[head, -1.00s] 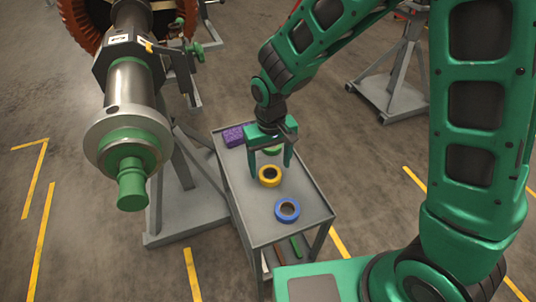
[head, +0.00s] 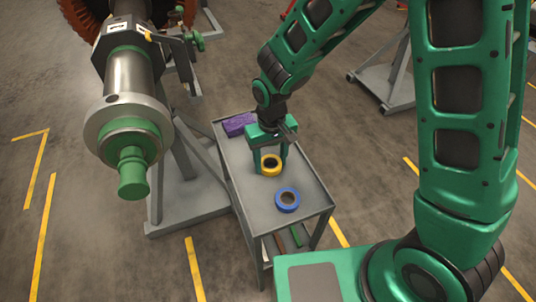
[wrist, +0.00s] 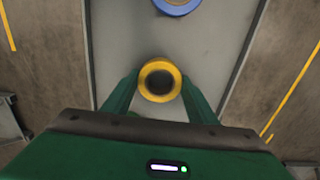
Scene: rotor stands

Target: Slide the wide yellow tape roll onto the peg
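The wide yellow tape roll (head: 271,172) lies flat on the grey cart top, its hole facing up. It also shows in the wrist view (wrist: 159,97), between the two fingers. My gripper (head: 271,165) points down with one finger on each side of the roll. The fingers are spread and close to its sides; contact is hard to make out. A green stepped peg (head: 133,174) sticks out from the end of the large metal shaft at left, toward the camera. Its tip is free.
A blue tape roll (head: 287,200) lies nearer on the cart (head: 262,228). A purple block (head: 238,124) sits at its far end. The shaft's grey stand (head: 190,212) is left of the cart. Yellow lines mark the open floor.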

